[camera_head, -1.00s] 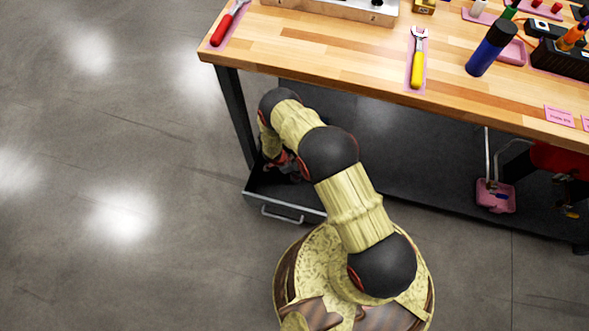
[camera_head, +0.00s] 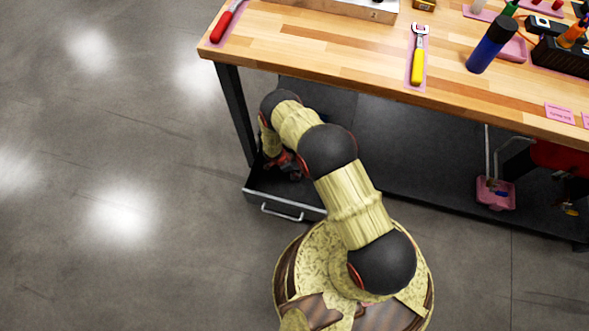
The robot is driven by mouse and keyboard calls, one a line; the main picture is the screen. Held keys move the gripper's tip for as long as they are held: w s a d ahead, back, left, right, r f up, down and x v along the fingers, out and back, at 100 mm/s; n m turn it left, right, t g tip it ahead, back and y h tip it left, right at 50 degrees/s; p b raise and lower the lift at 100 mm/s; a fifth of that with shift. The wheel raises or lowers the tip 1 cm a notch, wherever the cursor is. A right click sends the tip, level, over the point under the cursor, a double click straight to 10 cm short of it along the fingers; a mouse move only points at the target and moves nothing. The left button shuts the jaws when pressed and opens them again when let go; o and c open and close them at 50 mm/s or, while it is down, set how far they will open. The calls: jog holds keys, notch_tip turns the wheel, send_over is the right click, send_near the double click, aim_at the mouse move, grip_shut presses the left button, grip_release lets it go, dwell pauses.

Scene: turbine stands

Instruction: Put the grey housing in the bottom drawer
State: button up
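The bottom drawer (camera_head: 262,199) is pulled open under the left end of the workbench, with its handle facing the front. My gripper (camera_head: 287,166) reaches down at the open drawer, over or inside its back left part. My own arm covers much of the gripper and the drawer's interior. I cannot tell whether the fingers are open or shut, or whether they hold anything. I cannot make out the grey housing in this view; it may be hidden by the arm or the drawer wall.
The wooden workbench (camera_head: 330,55) carries a red-handled tool (camera_head: 226,20), a yellow-handled wrench (camera_head: 419,55) and a blue bottle (camera_head: 491,44). A table leg (camera_head: 236,115) stands close left of my arm. A pink tray (camera_head: 496,193) sits low at right. The left floor is clear.

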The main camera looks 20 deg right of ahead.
jog(key=o, duration=0.6)
jog(key=shift+c, duration=0.2)
jog(key=shift+o, duration=0.8)
jog(key=p+v, duration=0.3)
jog(key=v, duration=0.4)
jog(key=shift+p, duration=0.3)
jog(key=shift+r, duration=0.1)
